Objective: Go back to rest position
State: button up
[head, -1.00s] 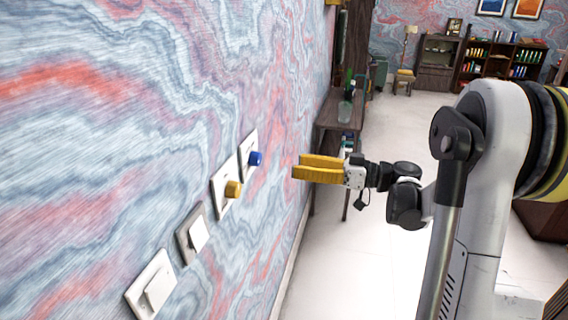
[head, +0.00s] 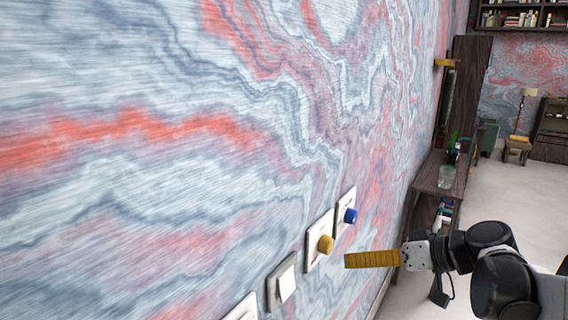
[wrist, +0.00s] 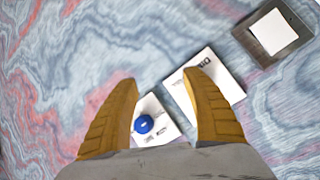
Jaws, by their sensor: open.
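My gripper (head: 372,259) has yellow ribbed fingers and is held out toward the wall, to the right of the yellow knob (head: 326,244). In the wrist view my gripper (wrist: 164,103) is open, its two fingers spread with nothing held between them. The blue knob (head: 350,215) on its white plate shows above my fingers in the head view. In the wrist view the blue knob (wrist: 143,124) appears between the fingers, farther off at the wall. The yellow knob is not visible in the wrist view, probably hidden behind the right finger.
A switch with a grey frame (head: 282,283) and a white switch plate (head: 243,308) sit lower along the patterned wall (head: 180,160). A dark wooden desk (head: 439,182) stands against the wall farther back. Pale floor (head: 500,190) is open to the right.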

jog(key=s+f+m+h, duration=0.2)
jog(key=s+h, duration=0.2)
jog(key=s, duration=0.4)
jog(key=s+d+f+m+h, duration=0.1)
jog(key=s+f+m+h, duration=0.1)
jog(key=s+h, duration=0.3)
jog(key=s+f, duration=0.1)
jog(key=s, duration=0.3)
jog(key=shift+s, duration=0.15)
